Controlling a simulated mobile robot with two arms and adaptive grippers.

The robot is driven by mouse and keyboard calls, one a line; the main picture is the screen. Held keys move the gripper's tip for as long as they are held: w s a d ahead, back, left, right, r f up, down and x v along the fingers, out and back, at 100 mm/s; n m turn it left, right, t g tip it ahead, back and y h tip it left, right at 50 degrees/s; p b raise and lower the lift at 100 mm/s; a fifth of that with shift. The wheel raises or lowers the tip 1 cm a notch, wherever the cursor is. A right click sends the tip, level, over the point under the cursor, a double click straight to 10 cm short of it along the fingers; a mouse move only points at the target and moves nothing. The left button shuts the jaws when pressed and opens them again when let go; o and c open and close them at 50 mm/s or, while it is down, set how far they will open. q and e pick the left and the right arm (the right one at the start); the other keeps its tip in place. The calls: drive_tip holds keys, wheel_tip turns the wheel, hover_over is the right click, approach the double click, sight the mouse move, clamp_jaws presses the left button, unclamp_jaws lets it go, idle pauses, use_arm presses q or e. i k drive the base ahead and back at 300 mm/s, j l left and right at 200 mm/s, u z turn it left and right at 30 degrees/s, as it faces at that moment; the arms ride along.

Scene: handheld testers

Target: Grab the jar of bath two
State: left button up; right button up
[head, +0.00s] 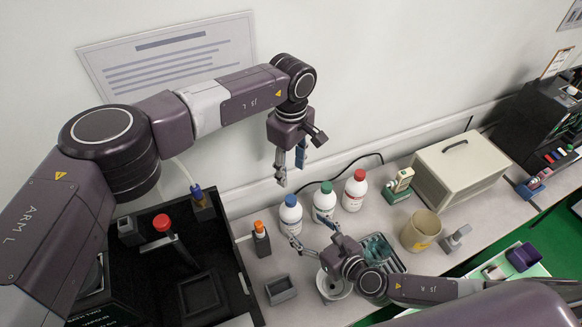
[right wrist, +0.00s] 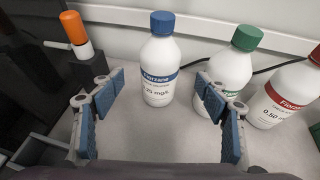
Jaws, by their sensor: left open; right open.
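Three white bottles stand upright in a row by the wall: one with a blue cap (head: 290,214), one with a green cap (head: 324,203) and one with a red cap (head: 354,191). My right gripper (head: 312,234) is open and empty, low before the bottles. My left gripper (head: 290,165) is open and empty, above and behind them.
An orange-capped device (head: 261,240) stands left of the bottles. A tan cup with a yellow label (head: 420,230), a wire tray (head: 396,262) and a white bowl (head: 334,287) are on the counter. A beige case (head: 462,170) stands right. A black cable runs behind the bottles.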

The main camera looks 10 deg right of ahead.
sight(381, 246)
drive_tip(key=k+l, duration=0.3)
drive_tip(key=k, duration=0.15)
drive_tip(key=k+l, duration=0.25)
drive_tip(key=k, duration=0.2)
drive_tip(key=k+l, duration=0.3)
drive_tip(key=k, duration=0.2)
